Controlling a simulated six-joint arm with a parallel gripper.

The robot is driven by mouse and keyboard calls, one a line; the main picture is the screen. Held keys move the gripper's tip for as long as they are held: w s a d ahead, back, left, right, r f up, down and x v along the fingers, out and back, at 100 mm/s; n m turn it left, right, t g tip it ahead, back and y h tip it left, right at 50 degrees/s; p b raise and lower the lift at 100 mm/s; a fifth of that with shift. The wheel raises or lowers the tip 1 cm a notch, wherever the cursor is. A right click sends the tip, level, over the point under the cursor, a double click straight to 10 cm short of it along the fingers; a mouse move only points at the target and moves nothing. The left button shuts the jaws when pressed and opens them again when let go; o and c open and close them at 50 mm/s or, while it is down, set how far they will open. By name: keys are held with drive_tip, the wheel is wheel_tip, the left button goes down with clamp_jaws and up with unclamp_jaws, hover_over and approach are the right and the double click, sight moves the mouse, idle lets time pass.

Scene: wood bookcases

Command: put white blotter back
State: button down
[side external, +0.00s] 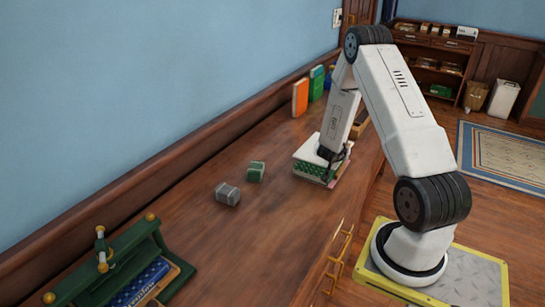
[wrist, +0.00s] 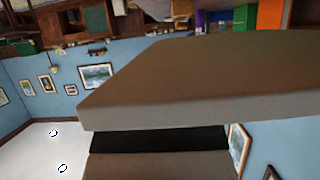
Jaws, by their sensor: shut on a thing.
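The white blotter (side external: 308,148) looks like a pale flat slab on the desk at the middle right in the side view. It lies above a green patterned block (side external: 310,168); I cannot tell whether they touch. My gripper (side external: 331,158) is at the slab's right side, shut on it, and partly hides it. In the wrist view a large grey-brown slab (wrist: 200,75), seemingly the held blotter in shadow, fills the middle and right. Its hold on the fingers is not clear there.
A grey block (side external: 227,194) and a green block (side external: 256,171) stand left of my gripper. Orange (side external: 300,97), green (side external: 316,83) and blue upright items stand behind, by the wall. A green rack (side external: 120,265) stands at the front left. The desk's middle front is clear.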

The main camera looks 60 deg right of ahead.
drive_tip(key=shift+w+d+f, duration=0.4)
drive_tip(key=shift+d+f, duration=0.05)
drive_tip(key=shift+f, duration=0.25)
drive_tip(key=shift+f, duration=0.1)
drive_tip(key=shift+w+d+f, duration=0.25)
drive_tip(key=shift+d+f, duration=0.05)
drive_tip(key=shift+f, duration=0.2)
drive_tip(key=shift+w+d+f, duration=0.1)
drive_tip(key=shift+f, duration=1.25)
drive_tip(key=shift+f, duration=0.15)
drive_tip(key=c, duration=0.6)
unclamp_jaws()
drive_tip(key=shift+v, duration=3.9)
drive_tip(key=shift+w+f, duration=0.1)
drive_tip(key=shift+f, duration=0.05)
